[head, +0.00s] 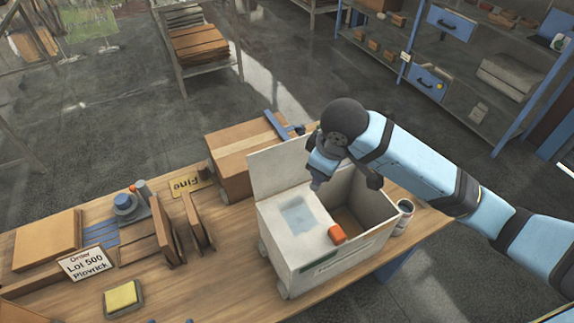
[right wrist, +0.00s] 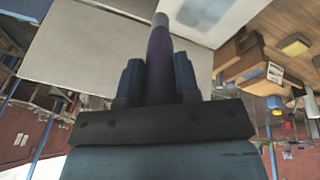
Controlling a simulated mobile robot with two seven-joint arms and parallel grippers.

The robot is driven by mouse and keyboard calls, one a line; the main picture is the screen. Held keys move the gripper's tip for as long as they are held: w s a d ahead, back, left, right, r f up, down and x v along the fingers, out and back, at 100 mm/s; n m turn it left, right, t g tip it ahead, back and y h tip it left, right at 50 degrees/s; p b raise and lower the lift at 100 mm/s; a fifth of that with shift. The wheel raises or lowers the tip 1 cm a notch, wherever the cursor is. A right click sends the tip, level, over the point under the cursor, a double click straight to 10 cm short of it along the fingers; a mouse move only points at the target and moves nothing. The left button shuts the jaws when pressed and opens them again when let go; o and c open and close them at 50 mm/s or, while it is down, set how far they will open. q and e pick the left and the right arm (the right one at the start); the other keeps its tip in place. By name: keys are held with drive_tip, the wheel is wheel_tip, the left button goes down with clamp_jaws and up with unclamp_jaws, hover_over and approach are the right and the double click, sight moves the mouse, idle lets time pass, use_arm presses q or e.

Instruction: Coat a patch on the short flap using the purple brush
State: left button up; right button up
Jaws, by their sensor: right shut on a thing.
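A white box (head: 320,262) stands open on the table. Its short flap (head: 275,228) lies flat over the left part of the opening and carries a pale bluish, glossy patch (head: 298,215), also in the right wrist view (right wrist: 203,10). My right gripper (head: 319,172) is above the flap's far right edge. In the right wrist view, my right gripper (right wrist: 158,82) is shut on the purple brush (right wrist: 158,60), whose grey tip points away near the patch. I cannot tell whether the tip touches the flap. My left gripper is out of view.
A raised flap (head: 280,160) stands at the box's back. An orange block (head: 337,234) sits at the short flap's right edge. A white can (head: 403,213) is right of the box. A cardboard box (head: 240,160), wooden boards (head: 163,230) and a yellow sponge (head: 123,298) are left.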

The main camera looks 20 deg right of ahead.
drive_tip(key=s+a+r+n+y, duration=0.15)
drive_tip(key=a+n, duration=0.25)
drive_tip(key=n, duration=0.8)
drive_tip(key=a+r+n+y, duration=0.1)
drive_tip(key=a+r+n, duration=0.15)
drive_tip(key=n, duration=0.95)
use_arm(q)
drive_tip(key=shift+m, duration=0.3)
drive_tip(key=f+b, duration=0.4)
drive_tip(key=b, duration=0.1)
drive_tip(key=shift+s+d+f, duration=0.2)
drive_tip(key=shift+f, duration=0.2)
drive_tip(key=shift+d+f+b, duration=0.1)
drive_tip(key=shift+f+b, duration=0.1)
drive_tip(key=shift+b, duration=0.3)
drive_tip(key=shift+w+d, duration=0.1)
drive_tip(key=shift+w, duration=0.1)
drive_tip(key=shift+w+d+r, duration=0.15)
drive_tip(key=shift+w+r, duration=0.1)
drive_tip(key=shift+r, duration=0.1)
use_arm(e)
wheel_tip(320, 180, down, 6)
drive_tip(key=shift+a+f, duration=0.2)
drive_tip(key=shift+a, duration=0.25)
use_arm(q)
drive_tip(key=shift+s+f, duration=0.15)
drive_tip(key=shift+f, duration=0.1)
use_arm(e)
drive_tip(key=shift+w+f, duration=0.1)
drive_tip(key=shift+f, duration=0.15)
